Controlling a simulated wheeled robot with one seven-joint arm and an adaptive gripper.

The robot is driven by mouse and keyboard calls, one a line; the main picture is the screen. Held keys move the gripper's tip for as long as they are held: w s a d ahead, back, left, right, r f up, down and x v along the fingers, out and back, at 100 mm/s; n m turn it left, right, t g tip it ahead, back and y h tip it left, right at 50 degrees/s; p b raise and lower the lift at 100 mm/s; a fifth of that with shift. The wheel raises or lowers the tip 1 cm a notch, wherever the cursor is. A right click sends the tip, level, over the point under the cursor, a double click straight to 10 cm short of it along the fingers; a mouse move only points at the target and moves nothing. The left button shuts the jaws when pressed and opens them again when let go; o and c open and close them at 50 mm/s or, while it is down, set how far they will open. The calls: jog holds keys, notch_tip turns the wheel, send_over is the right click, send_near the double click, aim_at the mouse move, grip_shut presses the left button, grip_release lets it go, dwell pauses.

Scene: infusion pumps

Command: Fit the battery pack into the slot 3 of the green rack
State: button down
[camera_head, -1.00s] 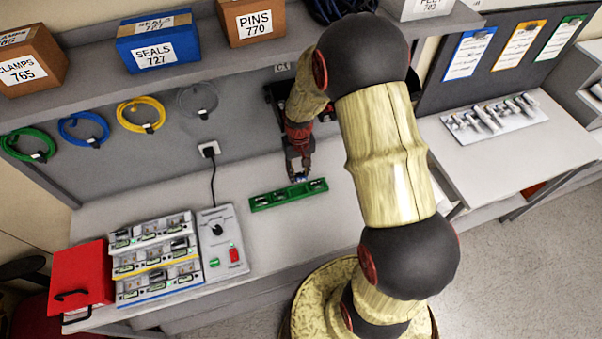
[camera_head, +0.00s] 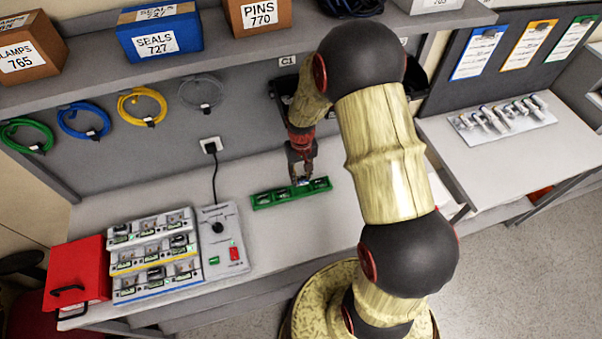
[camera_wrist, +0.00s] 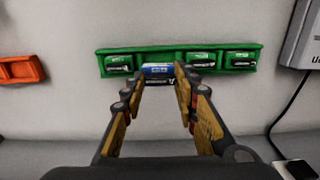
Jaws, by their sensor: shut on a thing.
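The green rack (camera_head: 263,201) lies on the grey bench, and it spans the upper part of the wrist view (camera_wrist: 178,49). My gripper (camera_head: 301,181) is over the rack, right of its middle in the head view. In the wrist view my gripper (camera_wrist: 160,74) is shut on a battery pack (camera_wrist: 157,70) with a blue top and a dark labelled side. The pack is at the gap second from the left there. Green-topped packs sit in the other slots, one to the left (camera_wrist: 118,63) and two to the right (camera_wrist: 200,60). I cannot tell whether the held pack is seated.
A charger box (camera_head: 223,241) with a cable stands left of the rack. Beyond it are a tiered battery stand (camera_head: 154,257) and a red box (camera_head: 77,272). The bench right of the rack is clear.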

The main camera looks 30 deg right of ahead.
jog(key=shift+f+b, duration=1.55)
jog(key=shift+f, duration=1)
jog(key=shift+f, duration=0.25)
jog(key=c, duration=1.4)
grip_release()
jog(key=shift+o, duration=0.5)
jog(key=shift+r, duration=3.7)
jog(key=shift+s, duration=0.1)
